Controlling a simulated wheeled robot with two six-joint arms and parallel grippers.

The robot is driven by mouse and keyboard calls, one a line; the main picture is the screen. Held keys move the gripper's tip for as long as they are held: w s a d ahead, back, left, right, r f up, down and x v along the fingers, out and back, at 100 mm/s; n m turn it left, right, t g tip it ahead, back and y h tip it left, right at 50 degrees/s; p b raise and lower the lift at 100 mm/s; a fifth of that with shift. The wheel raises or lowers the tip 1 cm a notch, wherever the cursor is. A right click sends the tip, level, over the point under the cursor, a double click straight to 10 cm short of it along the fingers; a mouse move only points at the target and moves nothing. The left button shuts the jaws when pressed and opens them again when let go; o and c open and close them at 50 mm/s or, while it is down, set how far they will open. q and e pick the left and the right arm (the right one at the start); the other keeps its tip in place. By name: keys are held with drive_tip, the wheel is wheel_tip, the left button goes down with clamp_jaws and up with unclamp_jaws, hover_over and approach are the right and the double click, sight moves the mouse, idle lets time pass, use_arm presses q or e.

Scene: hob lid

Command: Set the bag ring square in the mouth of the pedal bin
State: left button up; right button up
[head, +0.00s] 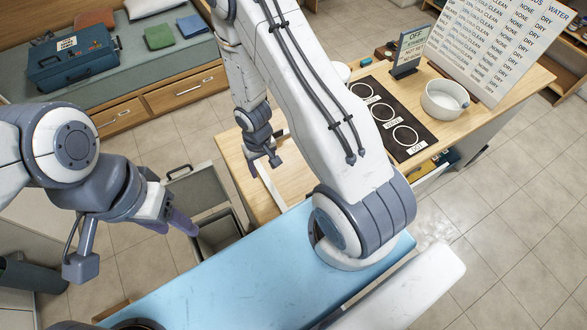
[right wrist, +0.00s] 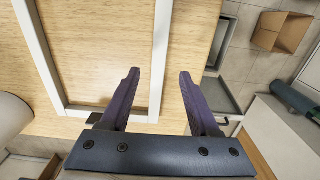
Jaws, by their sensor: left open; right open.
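The bag ring (head: 270,186) is a white square frame lying on the wooden worktop, partly hidden by my right arm in the head view. In the right wrist view one straight side of the ring (right wrist: 161,50) runs between the fingers of my right gripper (right wrist: 159,75). That gripper (head: 263,162) is open; I cannot tell whether it touches the ring. The pedal bin (head: 213,237) stands on the floor left of the worktop, its grey lid (head: 197,190) raised and its mouth uncovered. My left gripper (head: 182,224) is open and empty, just left of the bin.
A hob (head: 394,118) with ring markings, a white pot (head: 444,99) and signs occupy the worktop's far right. A blue toolbox (head: 72,58) and folded cloths sit on the bench at the back left. A light blue surface (head: 200,285) crosses the foreground. Tiled floor lies between.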

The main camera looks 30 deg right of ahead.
sight(266, 178)
drive_tip(key=shift+s+f+b, duration=0.1)
drive_tip(key=shift+f+b, duration=2.55)
drive_tip(key=shift+r, duration=0.1)
clamp_jaws()
